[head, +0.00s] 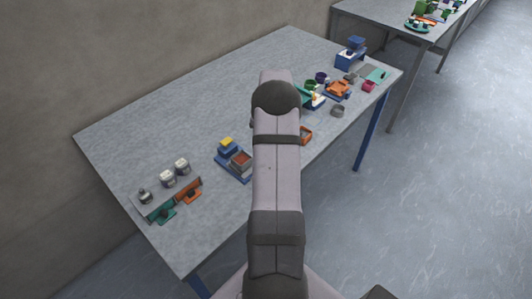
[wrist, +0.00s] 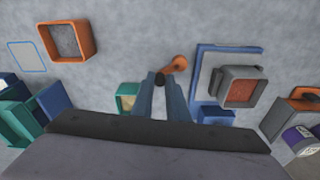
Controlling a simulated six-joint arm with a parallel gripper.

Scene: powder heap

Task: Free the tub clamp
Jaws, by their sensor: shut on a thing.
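A square grey tub (wrist: 251,78) holding reddish-brown powder stands at a blue-edged base (wrist: 232,47) in the wrist view. A dark grey piece (wrist: 214,82) beside the tub may be its clamp; I cannot tell whether it is fastened. The blue base (head: 230,172) also shows in the head view, left of my arm. My gripper (wrist: 160,82) is left of the tub in the wrist view. It is shut on a small orange-handled thing (wrist: 179,64) with a dark end. My arm hides the gripper in the head view.
An orange open box (wrist: 90,42) lies left of my gripper in the wrist view; green and blue containers (wrist: 55,100) crowd the lower left. A rack with jars (head: 167,179) stands at the table's near left. The table's back middle (head: 200,105) is clear.

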